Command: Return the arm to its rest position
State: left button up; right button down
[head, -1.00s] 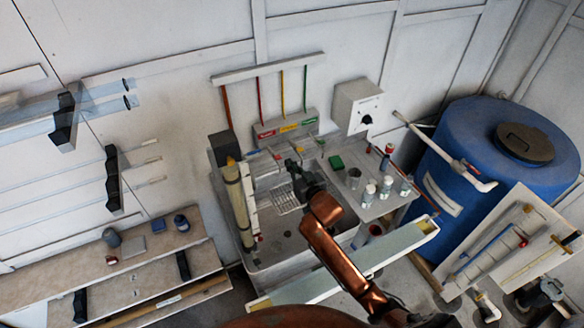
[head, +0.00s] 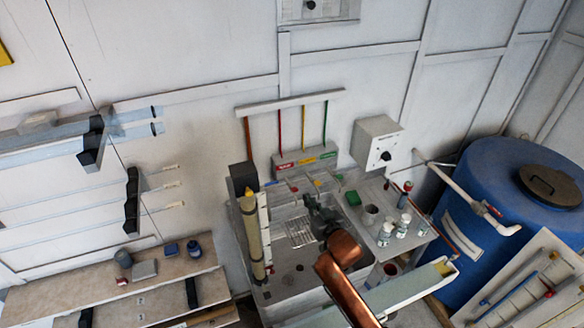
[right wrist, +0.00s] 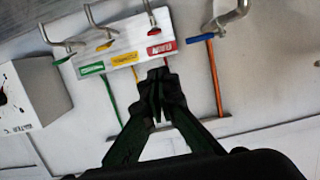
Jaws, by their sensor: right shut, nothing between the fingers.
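My right arm, copper coloured, comes in from the bottom of the head view. Its dark gripper (head: 312,203) hangs over the grey sink bench (head: 290,272), near the wire rack. In the right wrist view the gripper (right wrist: 157,85) has its two fingers together, shut with nothing between them. Behind the fingertips is the label block (right wrist: 130,50) with green, yellow and red labels; it also shows in the head view (head: 305,157). The gripper looks apart from it, though the gap is hard to judge. My left gripper is not in view.
A tan cylinder (head: 252,235) stands left of the sink. White-capped bottles (head: 385,233), a green block (head: 352,198) and a grey control box (head: 377,143) are at the right. A blue barrel (head: 500,210) stands further right. A shelf (head: 150,290) is at the left.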

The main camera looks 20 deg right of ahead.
jog(key=s+d+f+m+g+h, duration=0.1)
jog(key=s+d+f+g, duration=0.25)
jog(key=s+f, duration=0.5)
jog(key=s+d+f+g+h, duration=0.1)
jog(key=s+d+f+g, duration=0.25)
jog(key=s+f, duration=0.55)
jog(key=s+d+f+g, duration=0.2)
jog(key=s+f+g, duration=0.1)
jog(key=s, duration=0.9)
jog(key=s+d+f+g, duration=0.1)
jog(key=s+f+g, duration=0.15)
jog(key=s, duration=1.05)
notch_tip(320, 180, down, 35)
jog(key=a+b, duration=0.1)
jog(key=b, duration=0.4)
jog(key=s+f+n+g+b, duration=0.1)
jog(key=s+f+b, duration=0.4)
jog(key=s+f, duration=1.5)
notch_tip(320, 180, down, 4)
jog(key=shift+s+r+g, duration=0.2)
jog(key=shift+s+g, duration=0.2)
jog(key=shift+g, duration=0.15)
